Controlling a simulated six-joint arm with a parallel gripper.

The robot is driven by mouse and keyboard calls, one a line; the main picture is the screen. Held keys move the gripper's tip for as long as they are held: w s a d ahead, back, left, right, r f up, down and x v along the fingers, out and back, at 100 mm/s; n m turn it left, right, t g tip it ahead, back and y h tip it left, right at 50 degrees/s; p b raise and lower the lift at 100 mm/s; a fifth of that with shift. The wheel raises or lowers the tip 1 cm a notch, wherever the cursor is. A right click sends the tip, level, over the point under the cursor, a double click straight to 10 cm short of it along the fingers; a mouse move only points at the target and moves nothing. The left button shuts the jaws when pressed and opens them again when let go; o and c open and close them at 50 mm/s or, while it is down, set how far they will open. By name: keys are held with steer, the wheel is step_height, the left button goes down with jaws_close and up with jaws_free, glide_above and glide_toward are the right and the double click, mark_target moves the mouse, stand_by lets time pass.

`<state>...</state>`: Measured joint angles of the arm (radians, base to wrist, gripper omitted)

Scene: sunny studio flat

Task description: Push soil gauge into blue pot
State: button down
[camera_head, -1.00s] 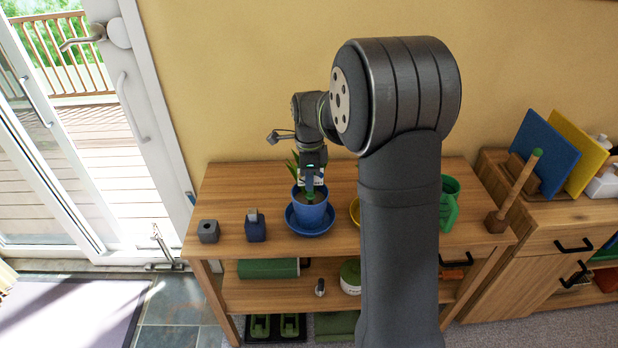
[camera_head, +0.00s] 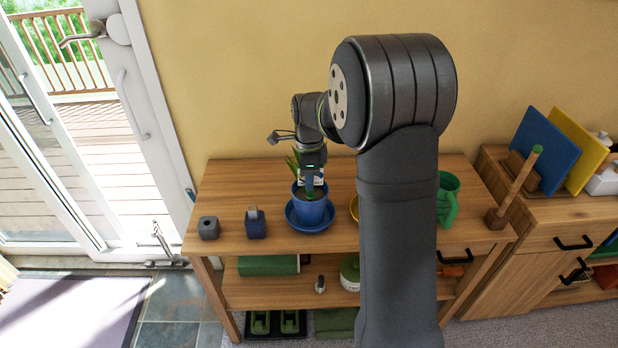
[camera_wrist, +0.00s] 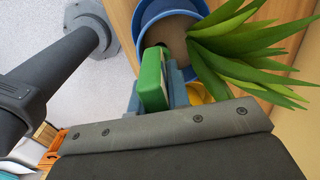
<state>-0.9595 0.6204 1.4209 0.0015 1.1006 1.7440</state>
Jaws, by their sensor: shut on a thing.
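The blue pot (camera_head: 311,213) stands on a blue saucer (camera_head: 293,224) on the wooden bench top and holds soil and a spiky green plant. In the wrist view the pot's blue rim (camera_wrist: 146,14), the brown soil (camera_wrist: 172,35) and the leaves (camera_wrist: 235,45) show. My gripper (camera_head: 311,186) is over the pot, pointing down. It is shut on the soil gauge, whose green head (camera_wrist: 153,80) shows between the jaws in the wrist view. The gauge's lower end is hidden, so I cannot tell whether it touches the soil.
A small grey block (camera_head: 208,229) and a dark blue holder (camera_head: 254,224) stand left of the pot. A yellow item (camera_head: 354,208) is partly behind my arm. A green watering can (camera_head: 448,200) and a wooden-handled tool (camera_head: 515,190) stand at right. The bench's left back is clear.

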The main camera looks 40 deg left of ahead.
steer(key=shift+f, duration=1.4)
stand_by(1.6)
steer(key=c, duration=1.3)
jaws_free()
steer(key=shift+o, duration=0.5)
steer(key=o, duration=0.4)
steer(key=shift+r, duration=0.2)
steer(key=shift+r, duration=3.4)
